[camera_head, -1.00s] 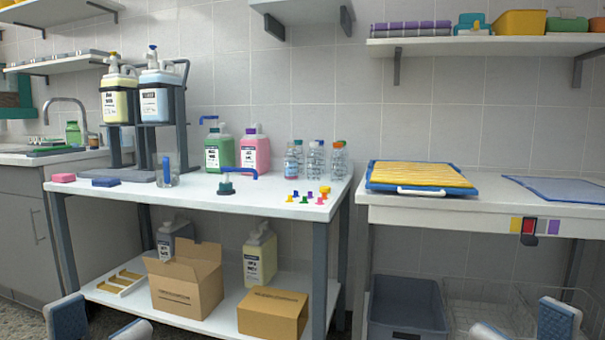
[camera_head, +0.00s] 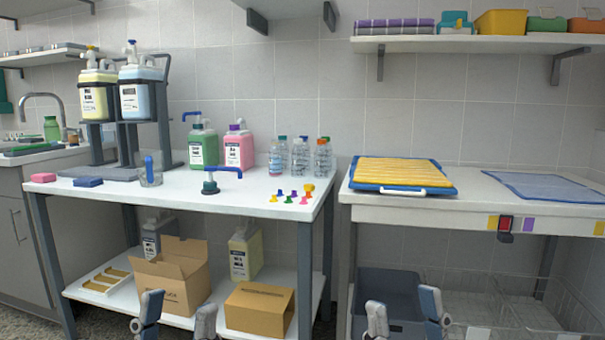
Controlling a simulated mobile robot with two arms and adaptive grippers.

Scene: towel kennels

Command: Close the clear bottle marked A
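Several clear bottles (camera_head: 299,160) stand in a close group at the back right of the white bench. Some have coloured tops in blue, teal, green and orange. I cannot read any letter on them, so which is marked A cannot be told. Several small coloured pieces, perhaps caps (camera_head: 289,197), lie on the bench in front of them. My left gripper (camera_head: 177,320) is open and empty, low in front of the bench.
Green (camera_head: 203,150) and pink (camera_head: 239,152) pump bottles stand left of the clear bottles. A yellow towel tray (camera_head: 404,174) lies on the right table. Cardboard boxes (camera_head: 259,309) sit below.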

